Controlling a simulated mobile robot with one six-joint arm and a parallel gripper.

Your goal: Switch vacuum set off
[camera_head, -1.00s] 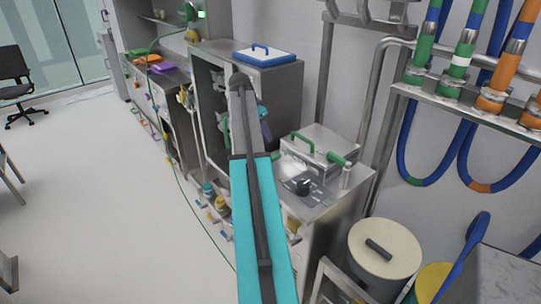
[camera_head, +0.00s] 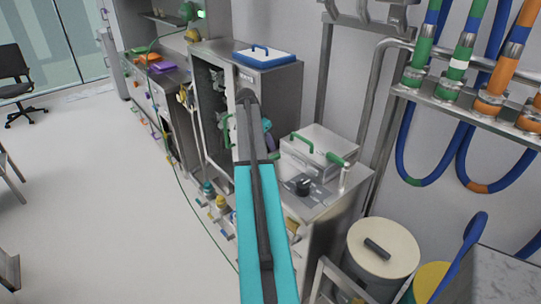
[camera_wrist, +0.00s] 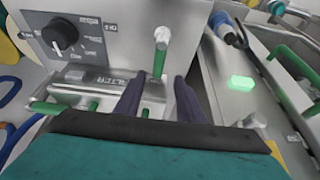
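A black rotary dial (camera_wrist: 62,34) sits on a grey labelled panel (camera_wrist: 108,30) at the upper left of the wrist view. Which control belongs to the vacuum set I cannot tell. My gripper (camera_wrist: 158,88) is open, its dark fingers apart, pointing towards the panel below the post. Nothing shows held between them. In the head view my arm largely hides the gripper.
A metal box with green handles (camera_head: 318,150) stands behind the dial. A round cream lidded bin (camera_head: 383,248) and pipes with blue hoses (camera_head: 440,150) are at the right. A green-lit button (camera_wrist: 241,83) shows in the wrist view. Open floor (camera_head: 90,200) lies left.

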